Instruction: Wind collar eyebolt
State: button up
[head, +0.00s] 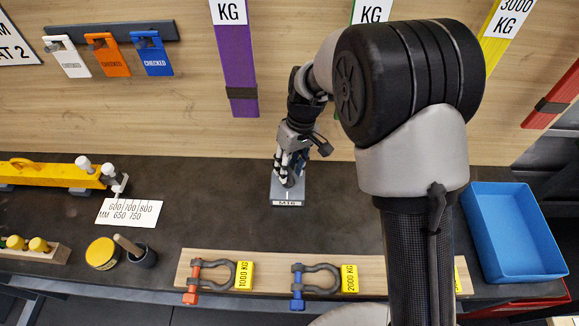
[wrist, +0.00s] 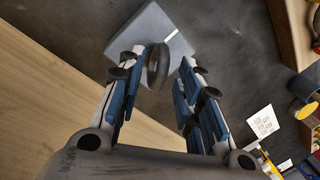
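The eyebolt shows in the wrist view as a dark ring (wrist: 158,65) standing on a grey block (wrist: 146,32) with a white line on it. In the head view the block (head: 288,190), labelled M16, sits on the dark bench against the wooden back wall. My gripper (head: 291,168) points down over the block and hides most of the eyebolt there. In the wrist view the fingers are apart, with the ring between their tips, nearer the left finger. A gap shows on the right finger's side. I cannot tell whether the left finger touches the ring. The collar and thread are hidden.
A wooden board (head: 268,284) with an orange-pinned shackle (head: 213,273) and a blue-pinned shackle (head: 317,281) lies at the front. A blue bin (head: 513,240) stands right. A yellow beam (head: 45,172), a tin (head: 102,253) and a dark cup (head: 142,256) stand left. Hanging straps line the wall.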

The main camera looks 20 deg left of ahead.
jog(key=shift+c, duration=0.5)
grip_shut()
jog(key=shift+m, duration=0.6)
dwell(0.3)
